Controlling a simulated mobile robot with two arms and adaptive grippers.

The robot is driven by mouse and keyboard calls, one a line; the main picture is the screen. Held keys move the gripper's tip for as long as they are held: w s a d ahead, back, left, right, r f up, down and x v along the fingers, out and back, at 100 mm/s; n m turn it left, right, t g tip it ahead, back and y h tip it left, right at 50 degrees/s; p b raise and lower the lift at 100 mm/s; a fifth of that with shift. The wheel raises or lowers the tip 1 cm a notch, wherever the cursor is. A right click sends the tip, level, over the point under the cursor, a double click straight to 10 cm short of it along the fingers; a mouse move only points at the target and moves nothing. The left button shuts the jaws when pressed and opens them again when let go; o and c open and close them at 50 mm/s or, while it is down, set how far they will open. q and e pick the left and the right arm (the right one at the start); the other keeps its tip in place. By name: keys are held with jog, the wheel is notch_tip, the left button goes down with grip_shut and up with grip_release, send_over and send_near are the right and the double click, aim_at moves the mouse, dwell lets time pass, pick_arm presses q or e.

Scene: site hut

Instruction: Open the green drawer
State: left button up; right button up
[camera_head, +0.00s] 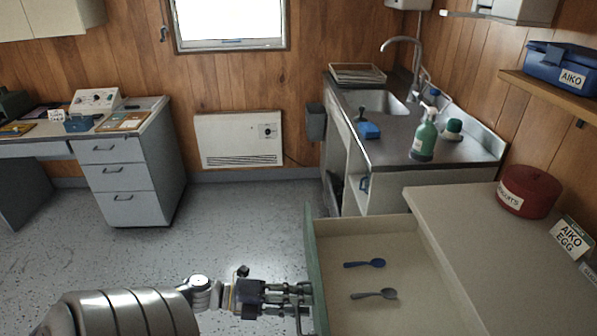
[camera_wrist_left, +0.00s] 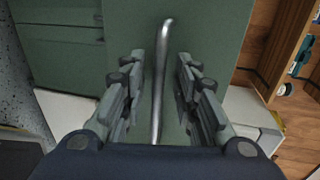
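The green drawer (camera_head: 316,262) is pulled out of the counter at the lower right in the head view. Its pale inside shows a blue spoon (camera_head: 365,264) and a grey-blue spoon (camera_head: 374,294). My left gripper (camera_head: 304,294) is at the outer side of the green front. In the left wrist view, the upright metal handle (camera_wrist_left: 160,75) stands between the fingers of my left gripper (camera_wrist_left: 158,100). The fingers are apart, with a gap on each side of the handle. My right gripper is not in view.
The counter top (camera_head: 455,225) beside the drawer holds a red tin (camera_head: 528,192) and a card sign (camera_head: 571,238). Behind are a sink unit with a green spray bottle (camera_head: 424,138) and a grey desk (camera_head: 130,180). The speckled floor left of the drawer is clear.

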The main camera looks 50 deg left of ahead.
pick_arm(q)
jog(key=v, duration=1.2)
jog(key=shift+f, duration=0.1)
